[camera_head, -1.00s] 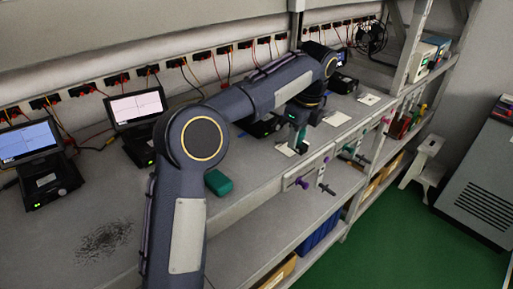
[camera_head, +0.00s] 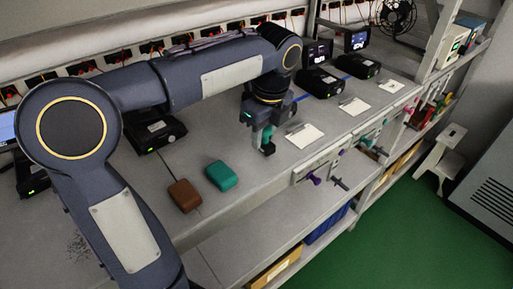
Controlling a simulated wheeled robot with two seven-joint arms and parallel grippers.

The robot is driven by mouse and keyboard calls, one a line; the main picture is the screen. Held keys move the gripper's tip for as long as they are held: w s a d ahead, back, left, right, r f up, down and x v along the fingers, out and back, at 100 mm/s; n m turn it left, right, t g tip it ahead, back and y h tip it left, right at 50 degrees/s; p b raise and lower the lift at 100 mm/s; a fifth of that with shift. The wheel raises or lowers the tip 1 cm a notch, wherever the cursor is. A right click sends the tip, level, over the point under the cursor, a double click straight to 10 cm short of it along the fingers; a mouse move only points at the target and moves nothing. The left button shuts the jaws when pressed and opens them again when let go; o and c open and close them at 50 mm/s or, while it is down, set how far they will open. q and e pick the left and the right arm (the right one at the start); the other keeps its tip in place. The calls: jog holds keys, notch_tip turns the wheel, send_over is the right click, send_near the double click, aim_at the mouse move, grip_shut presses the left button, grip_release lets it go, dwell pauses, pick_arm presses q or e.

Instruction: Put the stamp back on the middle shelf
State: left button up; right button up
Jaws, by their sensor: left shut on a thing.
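My left arm reaches in from the left across the grey bench top. My left gripper (camera_head: 267,138) points down over the bench and is shut on a small teal and dark thing that looks like the stamp. Little of it shows below the wrist, and I cannot tell whether it touches the bench. The gripper is just left of the nearest white card (camera_head: 304,136). The bench top (camera_head: 258,178) is the upper surface of a shelf unit, with a lower shelf (camera_head: 262,228) beneath it. My right gripper is out of view.
A teal case (camera_head: 221,176) and a brown case (camera_head: 184,195) lie left of the gripper. Black devices (camera_head: 320,82) stand along the back. Handled tools (camera_head: 315,178) hang along the front edge. A blue bin (camera_head: 329,222) stands below, and a white stool (camera_head: 440,150) at right.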

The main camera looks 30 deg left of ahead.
pick_arm(q)
jog(key=shift+s+a, duration=0.3)
jog(key=shift+s, duration=0.3)
jog(key=f, duration=0.3)
jog(key=shift+s+a, duration=0.1)
jog(key=shift+s, duration=0.3)
jog(key=shift+w+f, duration=0.1)
jog(key=shift+f, duration=0.2)
jog(key=shift+f, duration=0.15)
jog(key=o, duration=0.8)
notch_tip(320, 180, up, 8)
jog(key=shift+d, duration=0.45)
